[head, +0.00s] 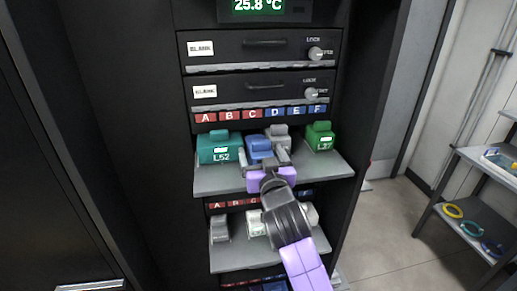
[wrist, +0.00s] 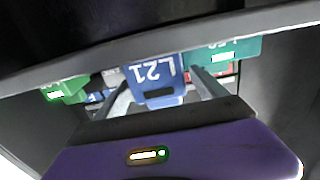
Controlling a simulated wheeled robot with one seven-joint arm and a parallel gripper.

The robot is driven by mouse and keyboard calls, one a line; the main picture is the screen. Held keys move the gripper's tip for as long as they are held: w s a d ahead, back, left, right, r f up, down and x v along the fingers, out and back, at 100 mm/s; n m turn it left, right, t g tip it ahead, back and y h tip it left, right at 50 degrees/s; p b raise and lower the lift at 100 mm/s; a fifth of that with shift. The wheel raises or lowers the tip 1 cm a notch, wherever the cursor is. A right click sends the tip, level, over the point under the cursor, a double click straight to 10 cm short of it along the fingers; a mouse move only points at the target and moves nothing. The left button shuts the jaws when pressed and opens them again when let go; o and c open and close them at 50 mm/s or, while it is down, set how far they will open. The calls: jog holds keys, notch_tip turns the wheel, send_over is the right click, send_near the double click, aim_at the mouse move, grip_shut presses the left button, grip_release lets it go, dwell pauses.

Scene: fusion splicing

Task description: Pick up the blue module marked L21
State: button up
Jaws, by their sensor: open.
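The blue module (head: 259,146) stands on the upper grey shelf between a teal module and a grey one. In the wrist view the blue module (wrist: 153,73) shows its L21 label and a dark slot at its edge. My gripper (head: 267,160) is at the front of this module, with its purple body below and in front. In the wrist view my gripper (wrist: 163,88) is open, with one grey finger on each side of the blue module. Whether the fingers touch it I cannot tell.
A teal module marked L52 (head: 219,148) is left of the blue one. A grey module (head: 279,135) and a green module (head: 320,136) are to the right. The upper shelf (head: 215,182) has bare room at its front. A lower shelf (head: 235,259) holds grey and white modules.

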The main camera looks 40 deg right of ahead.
jog(key=shift+w+d, duration=0.4)
jog(key=shift+w, duration=0.15)
jog(key=c, duration=1.6)
jog(key=shift+c, duration=0.4)
jog(key=shift+r, duration=0.1)
